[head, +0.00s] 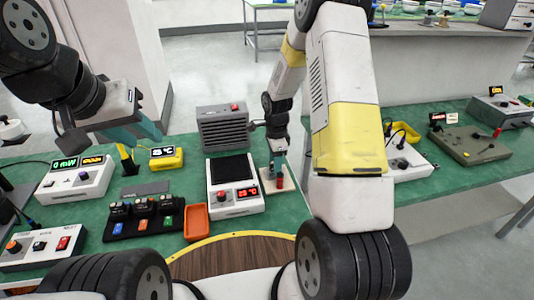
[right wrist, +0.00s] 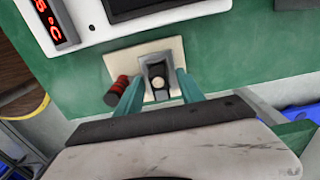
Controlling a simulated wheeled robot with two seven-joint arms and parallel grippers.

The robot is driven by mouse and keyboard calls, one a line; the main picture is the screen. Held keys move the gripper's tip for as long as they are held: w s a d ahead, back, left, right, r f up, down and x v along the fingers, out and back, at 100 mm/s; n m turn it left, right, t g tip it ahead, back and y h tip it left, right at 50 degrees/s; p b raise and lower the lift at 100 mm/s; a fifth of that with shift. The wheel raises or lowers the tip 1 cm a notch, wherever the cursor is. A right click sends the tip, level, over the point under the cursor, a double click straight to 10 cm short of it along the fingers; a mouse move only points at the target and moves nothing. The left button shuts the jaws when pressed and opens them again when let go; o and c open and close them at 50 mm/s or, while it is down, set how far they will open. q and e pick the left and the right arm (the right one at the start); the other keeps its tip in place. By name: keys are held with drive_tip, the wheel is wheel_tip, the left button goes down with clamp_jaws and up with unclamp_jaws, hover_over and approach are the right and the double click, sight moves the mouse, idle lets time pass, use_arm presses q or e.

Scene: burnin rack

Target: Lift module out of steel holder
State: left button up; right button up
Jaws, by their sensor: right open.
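The steel holder (right wrist: 147,68) stands on a cream base plate (right wrist: 122,68). A small dark module with a pale round spot (right wrist: 158,82) sits in it. My right gripper (right wrist: 160,92) is open, with one teal finger on each side of the holder and module; contact is not clear. In the head view my right gripper (head: 276,172) points down at the cream plate (head: 266,187) and largely hides the holder. My left gripper (head: 138,132) hangs at the left above the table, its teal fingers apart and empty.
A white unit with a red display (head: 235,205) is just left of the plate. A grey vented box (head: 222,128) stands behind. A black module rack (head: 145,228) and orange tray (head: 196,222) lie further left.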

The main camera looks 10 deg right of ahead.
clamp_jaws()
drive_tip(key=shift+r, duration=0.1)
